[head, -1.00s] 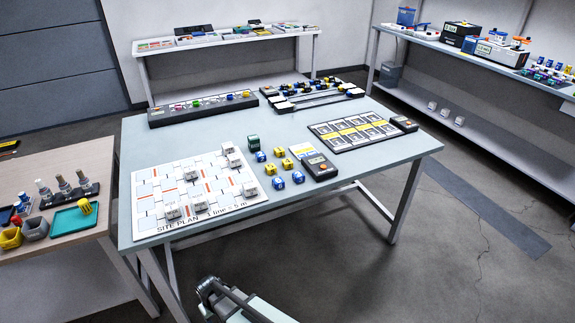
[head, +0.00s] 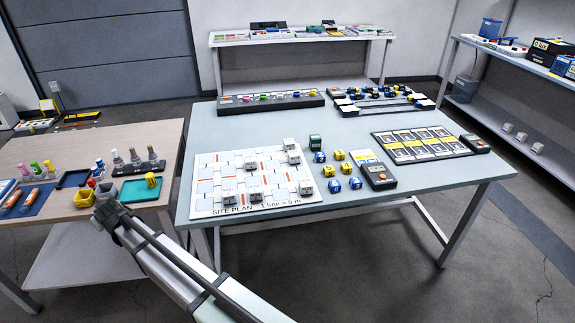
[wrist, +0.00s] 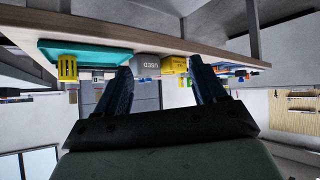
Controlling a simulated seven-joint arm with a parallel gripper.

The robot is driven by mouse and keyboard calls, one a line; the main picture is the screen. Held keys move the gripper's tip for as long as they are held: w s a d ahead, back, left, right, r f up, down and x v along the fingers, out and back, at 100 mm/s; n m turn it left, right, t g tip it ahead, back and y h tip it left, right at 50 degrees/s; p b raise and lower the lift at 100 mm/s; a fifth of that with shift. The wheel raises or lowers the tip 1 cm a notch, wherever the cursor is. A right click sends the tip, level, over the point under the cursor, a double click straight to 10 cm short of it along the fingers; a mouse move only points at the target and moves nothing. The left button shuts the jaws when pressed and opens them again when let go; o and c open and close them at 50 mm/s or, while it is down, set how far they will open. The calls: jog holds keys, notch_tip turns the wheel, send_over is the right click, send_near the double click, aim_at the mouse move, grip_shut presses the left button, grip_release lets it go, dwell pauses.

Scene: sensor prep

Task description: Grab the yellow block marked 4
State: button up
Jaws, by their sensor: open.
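Several small yellow and blue blocks stand on the pale main table (head: 420,190). The yellow ones include a far yellow block (head: 340,155), a right yellow block (head: 346,168) and a left yellow block (head: 328,171). Their marks are too small to read, so I cannot tell which is marked 4. My gripper (head: 104,209) is in front of the wooden side table, well left of these blocks. In the wrist view my gripper (wrist: 162,72) has its two dark fingers spread with nothing held. The main-table blocks cannot be made out there.
The wooden table (head: 140,134) bears a teal tray (head: 130,194) with a yellow ribbed piece (head: 151,180), and a yellow bin (head: 84,199). Around the blocks are the site plan board (head: 205,175), a dark green block (head: 315,142) and a meter (head: 380,177).

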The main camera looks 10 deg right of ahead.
jog(key=w+a+r+t, duration=0.1)
jog(key=w+a+r, duration=0.15)
jog(key=r, duration=0.45)
jog(key=w+a+r+t, duration=0.1)
jog(key=w+r, duration=0.2)
jog(key=r, duration=0.4)
jog(key=w+d+f+m+g+h, duration=0.1)
jog(key=w+d+m+h, duration=0.3)
jog(key=d, duration=0.7)
jog(key=w+d+m+y, duration=0.1)
jog(key=w+d+m, duration=0.2)
jog(key=w+d, duration=0.5)
jog(key=w+d+f+m+g+h, duration=0.1)
jog(key=w+d+m+h, duration=0.2)
jog(key=d, duration=1)
jog(key=r+m+g, duration=0.1)
jog(key=m+g, duration=0.7)
jog(key=m, duration=0.9)
send_over(347, 165)
notch_tip(347, 165, down, 13)
jog(key=shift+s+a+f, duration=0.1)
jog(key=c, duration=1.1)
